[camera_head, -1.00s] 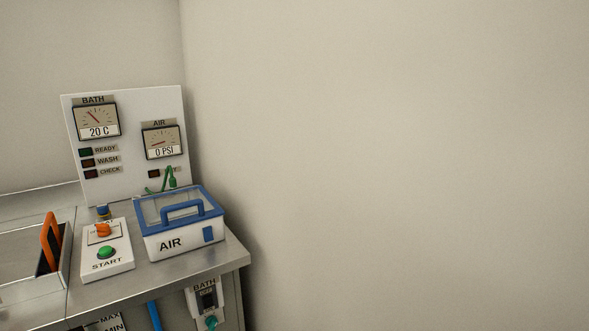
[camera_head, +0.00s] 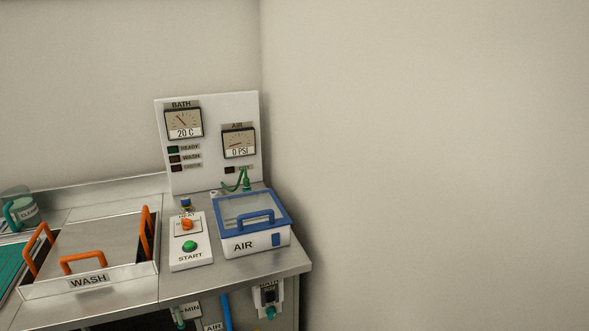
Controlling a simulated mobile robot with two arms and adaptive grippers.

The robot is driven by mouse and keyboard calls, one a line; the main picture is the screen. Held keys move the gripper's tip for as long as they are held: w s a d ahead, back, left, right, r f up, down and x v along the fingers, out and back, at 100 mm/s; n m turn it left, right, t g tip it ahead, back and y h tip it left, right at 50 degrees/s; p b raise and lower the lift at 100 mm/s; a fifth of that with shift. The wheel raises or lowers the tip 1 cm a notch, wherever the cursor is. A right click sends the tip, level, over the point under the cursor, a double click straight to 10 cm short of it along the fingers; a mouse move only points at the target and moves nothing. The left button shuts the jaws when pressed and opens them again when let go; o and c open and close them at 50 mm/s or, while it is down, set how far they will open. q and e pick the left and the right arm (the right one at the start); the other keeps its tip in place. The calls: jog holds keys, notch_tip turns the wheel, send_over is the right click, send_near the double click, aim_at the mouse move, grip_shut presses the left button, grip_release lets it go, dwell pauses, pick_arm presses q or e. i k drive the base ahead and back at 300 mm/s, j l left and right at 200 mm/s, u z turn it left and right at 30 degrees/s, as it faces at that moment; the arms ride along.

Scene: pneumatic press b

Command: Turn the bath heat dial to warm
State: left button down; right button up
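The heat dial is an orange knob (camera_head: 187,224) under a HEAT label, on a white control box (camera_head: 191,258) with a green START button (camera_head: 190,246) below the knob. The knob's exact setting is too small to read. Behind it, a white panel (camera_head: 215,180) carries the BATH gauge (camera_head: 183,123), which reads 20 C, and the AIR gauge (camera_head: 239,143), which reads 0 PSI. Neither of my grippers is in view.
A blue-lidded AIR box (camera_head: 270,242) stands right of the control box. A WASH basin (camera_head: 145,275) with orange handles is at left, with a green-handled cleaner container (camera_head: 24,212) beyond. Below the counter edge are a BATH unit (camera_head: 267,297) and a blue pipe (camera_head: 227,312). Walls close the back and right.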

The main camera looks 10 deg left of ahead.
aim_at(187, 223)
jog(key=j+u, duration=0.2)
jog(key=u, duration=0.2)
jog(key=i+j+u, duration=0.1)
jog(key=u, duration=0.3)
jog(key=i+j+u, duration=0.15)
jog(key=u, duration=0.25)
jog(key=i+u, duration=0.15)
jog(key=u, duration=0.25)
